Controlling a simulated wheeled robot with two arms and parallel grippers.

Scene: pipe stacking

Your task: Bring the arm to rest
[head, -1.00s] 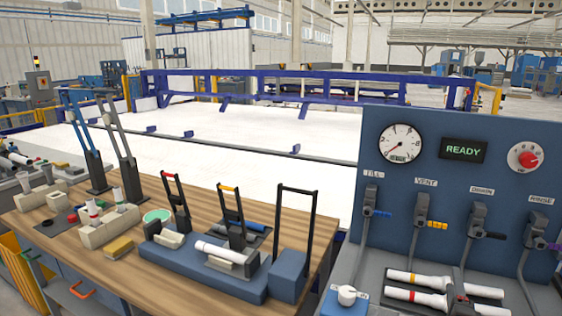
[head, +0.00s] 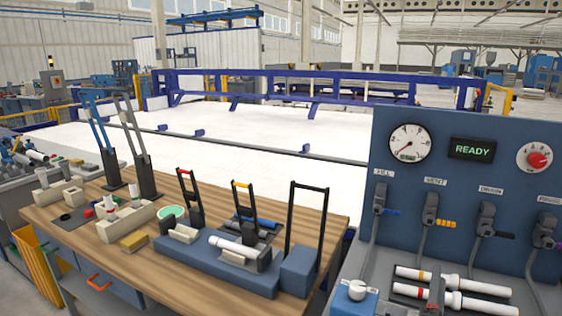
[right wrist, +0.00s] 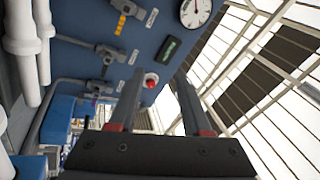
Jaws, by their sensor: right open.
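My right gripper (head: 434,297) shows only in part at the bottom edge of the head view, in front of the white pipes on the panel's bench. In the right wrist view its two dark fingers (right wrist: 158,78) with red pads stand wide apart, with nothing between them. A white pipe with a yellow band (head: 460,281) and a white pipe with a red band (head: 475,305) lie side by side on the bench. White pipes (right wrist: 22,40) also show at the left of the right wrist view, apart from the fingers. My left gripper is not in view.
A blue panel (head: 440,160) with a gauge (head: 410,142), a READY display (head: 472,149), a red knob (head: 540,158) and several valve levers stands at the right. A wooden table (head: 190,275) with lever clamps and blocks is at the left.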

